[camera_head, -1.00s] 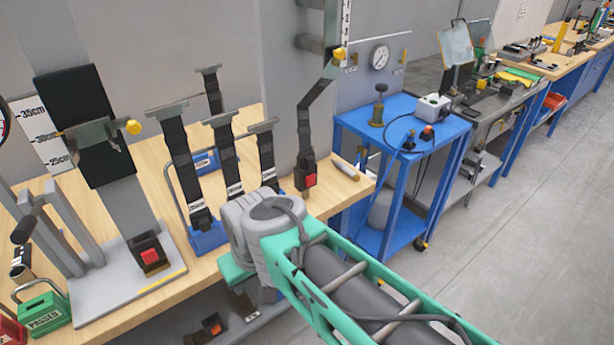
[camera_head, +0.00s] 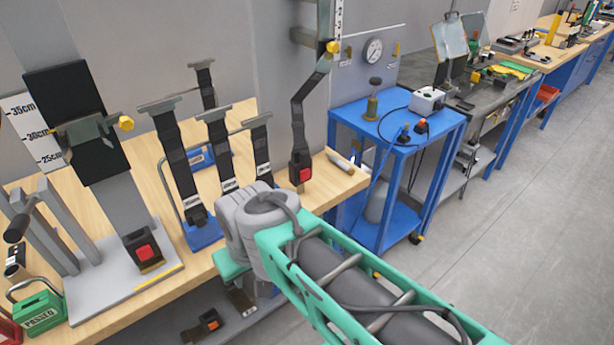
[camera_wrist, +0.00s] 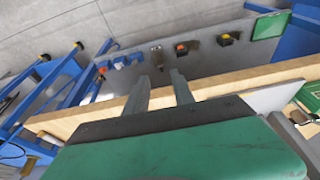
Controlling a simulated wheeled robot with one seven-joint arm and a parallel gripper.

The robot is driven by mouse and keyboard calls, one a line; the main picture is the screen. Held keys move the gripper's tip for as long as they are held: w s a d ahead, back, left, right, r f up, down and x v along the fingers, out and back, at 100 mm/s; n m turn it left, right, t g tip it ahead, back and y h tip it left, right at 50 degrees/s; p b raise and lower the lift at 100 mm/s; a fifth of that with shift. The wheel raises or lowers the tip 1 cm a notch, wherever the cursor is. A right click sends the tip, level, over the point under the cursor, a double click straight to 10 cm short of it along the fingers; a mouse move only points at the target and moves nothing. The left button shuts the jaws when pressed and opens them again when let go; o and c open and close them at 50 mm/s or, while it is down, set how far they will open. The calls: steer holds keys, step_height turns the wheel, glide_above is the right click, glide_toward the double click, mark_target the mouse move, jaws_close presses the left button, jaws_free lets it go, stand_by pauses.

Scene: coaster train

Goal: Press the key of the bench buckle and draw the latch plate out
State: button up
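A black buckle with a red key (camera_head: 144,252) stands on a grey base plate (camera_head: 95,300) at the left of the wooden bench. A second black buckle with a red key (camera_head: 301,174) stands near the bench's right end under a black strap. I cannot tell which is the bench buckle, and no latch plate shows clearly in either. In the wrist view my gripper (camera_wrist: 159,88) has its two fingers apart with nothing between them, pointing past the bench edge toward a grey lower shelf. In the head view my grey wrist hides the fingers.
Several black straps with metal plates (camera_head: 214,116) stand mid-bench. Below, the lower shelf (camera_wrist: 205,65) holds a buckle with an orange key (camera_wrist: 182,49). A blue trolley (camera_head: 396,119) stands right of the bench; open floor (camera_head: 530,240) lies at the right.

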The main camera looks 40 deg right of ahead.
jaws_close()
stand_by(1.4)
